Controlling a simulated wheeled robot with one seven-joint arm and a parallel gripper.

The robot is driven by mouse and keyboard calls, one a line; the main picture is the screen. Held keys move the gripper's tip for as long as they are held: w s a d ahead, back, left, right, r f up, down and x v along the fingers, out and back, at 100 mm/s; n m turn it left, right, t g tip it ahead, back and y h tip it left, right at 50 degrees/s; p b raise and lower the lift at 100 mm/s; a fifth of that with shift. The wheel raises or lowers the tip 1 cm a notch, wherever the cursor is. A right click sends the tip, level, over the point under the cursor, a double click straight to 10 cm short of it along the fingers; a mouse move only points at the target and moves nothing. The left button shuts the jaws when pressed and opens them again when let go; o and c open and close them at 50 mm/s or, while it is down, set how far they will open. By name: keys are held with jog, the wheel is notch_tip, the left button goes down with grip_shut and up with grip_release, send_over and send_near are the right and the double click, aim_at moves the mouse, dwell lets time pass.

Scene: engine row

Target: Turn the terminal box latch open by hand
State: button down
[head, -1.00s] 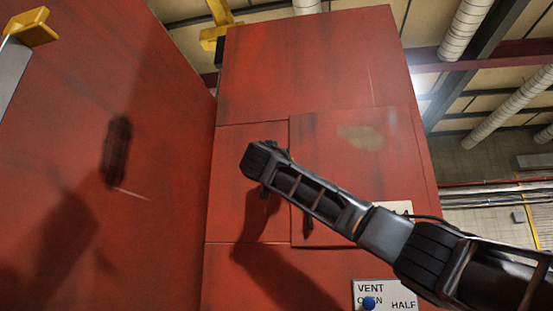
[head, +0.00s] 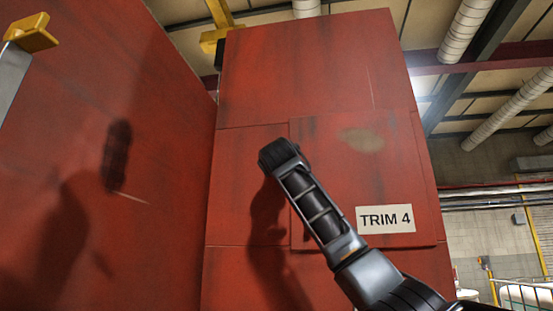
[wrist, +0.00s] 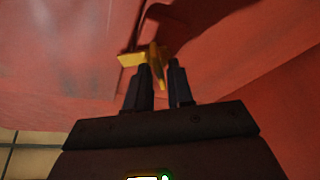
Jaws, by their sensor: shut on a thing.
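The latch (wrist: 132,60) is a yellow piece with a flat arm to the left and a narrow part running down between my fingers in the wrist view. My gripper (wrist: 161,70) is shut on that narrow part, one dark finger on each side. The terminal box (head: 330,180) appears to be the raised red panel on the tall red cabinet in the head view. There my dark wrist and forearm lie across the panel's left part. They hide the latch and my fingertips.
A white label reading TRIM 4 (head: 386,219) is on the panel's lower right. A large red wall (head: 60,130) stands close on the left. A yellow bracket (head: 30,30) juts in at upper left. Pipes and beams are overhead; railings (head: 525,292) show at lower right.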

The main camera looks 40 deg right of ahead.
jog(key=shift+d+n+g+y+p, duration=0.2)
jog(key=shift+n+y+p, duration=0.45)
jog(key=shift+n, duration=1.45)
jog(key=shift+a+n+g+y+p, duration=0.1)
jog(key=shift+n+g+y+p, duration=0.2)
jog(key=shift+n+y, duration=1.25)
jog(key=shift+d+n+g+y+p, duration=0.15)
jog(key=shift+n+p, duration=0.4)
jog(key=shift+n, duration=2.1)
jog(key=shift+r, duration=0.1)
jog(key=c, duration=1.3)
grip_release()
jog(key=shift+c, duration=0.2)
jog(key=shift+o, duration=0.4)
jog(key=shift+s+f, duration=0.1)
jog(key=shift+f, duration=0.1)
